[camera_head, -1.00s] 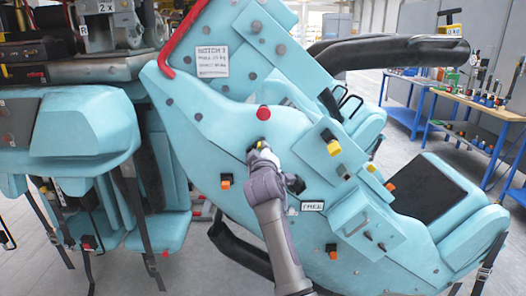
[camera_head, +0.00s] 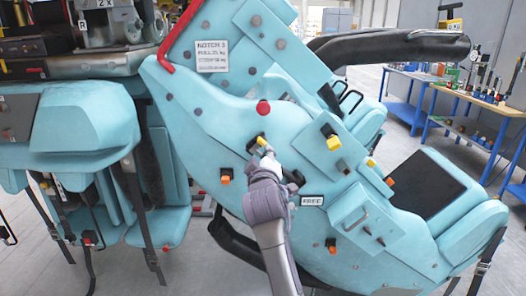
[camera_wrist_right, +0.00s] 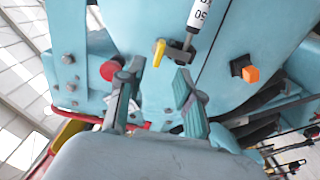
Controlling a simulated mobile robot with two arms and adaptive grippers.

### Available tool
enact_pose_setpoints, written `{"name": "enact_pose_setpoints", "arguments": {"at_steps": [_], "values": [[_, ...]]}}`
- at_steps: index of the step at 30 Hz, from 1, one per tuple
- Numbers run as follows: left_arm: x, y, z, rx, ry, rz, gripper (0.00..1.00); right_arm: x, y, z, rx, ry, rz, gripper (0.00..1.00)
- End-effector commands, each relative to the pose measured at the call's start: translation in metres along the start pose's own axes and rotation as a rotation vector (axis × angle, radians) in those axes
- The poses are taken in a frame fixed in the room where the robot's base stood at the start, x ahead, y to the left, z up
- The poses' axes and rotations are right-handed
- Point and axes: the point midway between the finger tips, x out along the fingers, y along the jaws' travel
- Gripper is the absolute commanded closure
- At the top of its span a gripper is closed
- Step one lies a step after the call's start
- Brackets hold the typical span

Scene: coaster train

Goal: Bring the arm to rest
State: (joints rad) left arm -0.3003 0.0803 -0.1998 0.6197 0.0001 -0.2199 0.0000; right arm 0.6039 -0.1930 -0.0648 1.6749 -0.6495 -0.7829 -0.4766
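My right arm reaches up from the bottom centre of the head view. Its gripper (camera_head: 264,155) is in front of the teal coaster seat shell (camera_head: 222,125), near a small yellow-tipped lever. In the right wrist view the gripper (camera_wrist_right: 155,90) has its two fingers spread apart with nothing between them. The yellow lever (camera_wrist_right: 160,52) is on the teal panel beyond the fingertips, beside a dark bracket and a white cylinder marked 50 (camera_wrist_right: 203,10). My left gripper is not in view.
A red knob (camera_head: 263,108) sits above my right gripper, and a FREE label (camera_head: 312,201) is to its right. A black padded bar (camera_head: 390,50) juts out at upper right. Blue workbenches (camera_head: 455,108) with tools stand behind.

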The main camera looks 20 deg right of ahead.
Motion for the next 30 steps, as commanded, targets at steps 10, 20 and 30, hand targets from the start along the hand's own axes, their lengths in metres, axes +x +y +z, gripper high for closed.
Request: {"name": "enact_pose_setpoints", "arguments": {"at_steps": [10,20,30], "values": [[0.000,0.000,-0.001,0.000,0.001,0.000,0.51,-0.005,0.000,0.000,0.000,-0.001,0.000,0.65],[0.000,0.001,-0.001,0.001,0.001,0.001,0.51,-0.001,-0.107,0.070,-0.003,-0.065,-0.186,0.65],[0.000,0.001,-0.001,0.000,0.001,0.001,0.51,-0.068,-0.295,0.240,0.060,-0.258,-0.522,0.65]]}}
